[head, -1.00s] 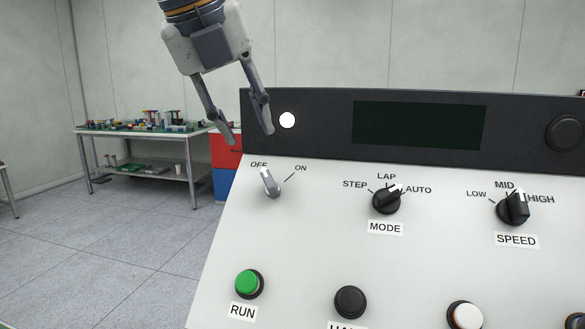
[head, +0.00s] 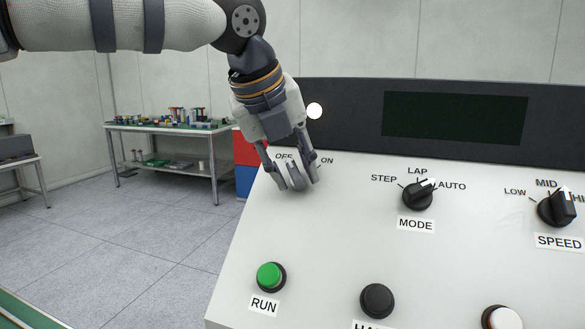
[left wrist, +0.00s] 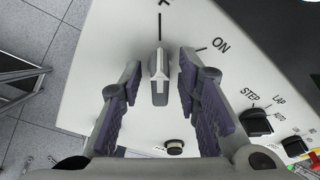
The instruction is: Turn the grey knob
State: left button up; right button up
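The grey knob (left wrist: 159,78) is on the sloped white panel (head: 340,240), between the OFF and ON marks. In the left wrist view its bar lines up with the mark opposite ON. My left gripper (left wrist: 158,82) is open around the knob, one finger on each side, with a gap on both sides. In the head view the left gripper (head: 298,184) reaches down over the knob (head: 296,178), hiding most of it and part of the OFF label. My right gripper is not in view.
The black MODE knob (head: 417,194) and SPEED knob (head: 557,208) are to the right. The green RUN button (head: 271,276) and a black button (head: 377,299) are lower down. A dark display (head: 455,120) is above. A workbench (head: 170,129) stands behind at left.

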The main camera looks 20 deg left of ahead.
pick_arm(q)
grip_shut()
jog(key=shift+r, duration=0.1)
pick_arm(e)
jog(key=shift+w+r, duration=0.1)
